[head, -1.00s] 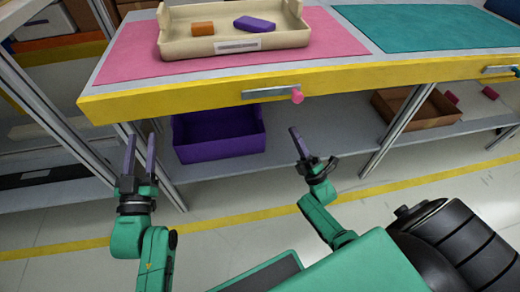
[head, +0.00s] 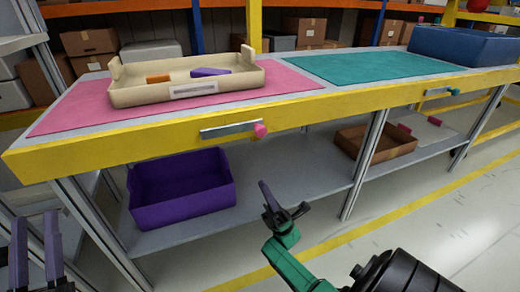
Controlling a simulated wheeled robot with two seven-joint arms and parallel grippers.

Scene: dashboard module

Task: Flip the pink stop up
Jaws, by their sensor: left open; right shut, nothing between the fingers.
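The pink stop (head: 260,130) is a small pink knob at the right end of a grey metal bar (head: 228,130) on the yellow front edge of the table. The bar lies roughly level along the edge. My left gripper (head: 34,232) is open and empty at the lower left corner, well left of the stop and lower in the picture. My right gripper (head: 278,205) is below the stop in the picture, apart from it, with nothing held. Its fingers show nearly edge-on.
A beige tray (head: 135,97) with an orange and a purple block sits on the pink mat (head: 62,118). A teal stop (head: 454,91) is further right on the edge. A purple bin (head: 185,208) and brown box (head: 398,150) stand on the lower shelf. A blue bin (head: 465,62) is far right.

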